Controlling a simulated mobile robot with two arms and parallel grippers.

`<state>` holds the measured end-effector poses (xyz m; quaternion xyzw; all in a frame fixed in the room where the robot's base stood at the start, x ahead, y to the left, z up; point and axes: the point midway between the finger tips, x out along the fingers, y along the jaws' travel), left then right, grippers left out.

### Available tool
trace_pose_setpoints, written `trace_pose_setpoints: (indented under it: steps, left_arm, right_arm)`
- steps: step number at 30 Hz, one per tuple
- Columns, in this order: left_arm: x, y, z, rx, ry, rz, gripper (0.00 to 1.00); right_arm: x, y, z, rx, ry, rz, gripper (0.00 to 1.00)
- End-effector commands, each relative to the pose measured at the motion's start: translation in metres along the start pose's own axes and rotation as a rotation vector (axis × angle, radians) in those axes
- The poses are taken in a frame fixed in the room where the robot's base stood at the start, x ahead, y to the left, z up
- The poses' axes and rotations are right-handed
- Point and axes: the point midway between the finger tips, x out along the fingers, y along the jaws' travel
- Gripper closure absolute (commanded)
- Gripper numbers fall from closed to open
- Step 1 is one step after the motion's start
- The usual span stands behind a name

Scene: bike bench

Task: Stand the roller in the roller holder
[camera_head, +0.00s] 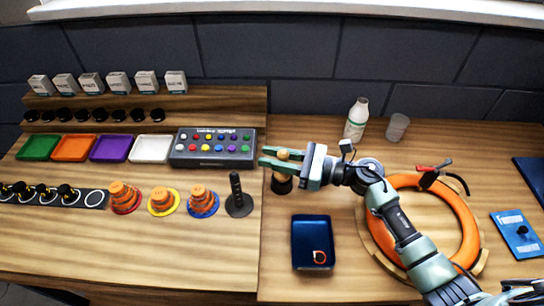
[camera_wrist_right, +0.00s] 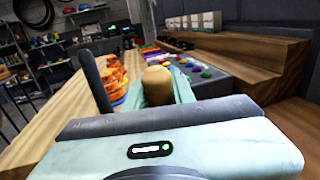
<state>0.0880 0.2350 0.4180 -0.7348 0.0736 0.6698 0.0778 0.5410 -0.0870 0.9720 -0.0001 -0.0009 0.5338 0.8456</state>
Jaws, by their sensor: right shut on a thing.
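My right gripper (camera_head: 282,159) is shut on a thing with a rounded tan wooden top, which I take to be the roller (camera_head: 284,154). Its tan end also shows between the fingers in the right wrist view (camera_wrist_right: 158,84). Directly below the fingers is a dark round cup-like piece (camera_head: 281,184), likely the roller holder, at the bench's middle seam. The fingers hide where the two meet, so I cannot tell if the roller is inside it or above it. The roller looks roughly upright. My left gripper is not in view.
A black post on a round base (camera_head: 237,196) and orange stepped cones (camera_head: 201,200) stand left of the gripper. A button box (camera_head: 214,148) is behind left. A blue tray (camera_head: 312,243) lies in front, an orange ring (camera_head: 463,222) right, a white bottle (camera_head: 356,120) behind.

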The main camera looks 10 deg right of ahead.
Motion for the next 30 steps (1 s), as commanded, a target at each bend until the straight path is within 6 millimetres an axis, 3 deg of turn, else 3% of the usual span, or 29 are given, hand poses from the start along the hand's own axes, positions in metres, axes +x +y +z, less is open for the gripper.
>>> trace_pose_setpoints:
  steps: [10, 30]
  left_arm:
    - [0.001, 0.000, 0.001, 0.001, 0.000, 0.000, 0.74]
    - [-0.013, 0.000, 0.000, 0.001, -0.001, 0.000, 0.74]
  right_arm:
    - [0.000, 0.000, -0.001, 0.003, 0.002, 0.000, 1.00]
    - [0.000, 0.000, 0.027, 0.001, 0.000, 0.000, 1.00]
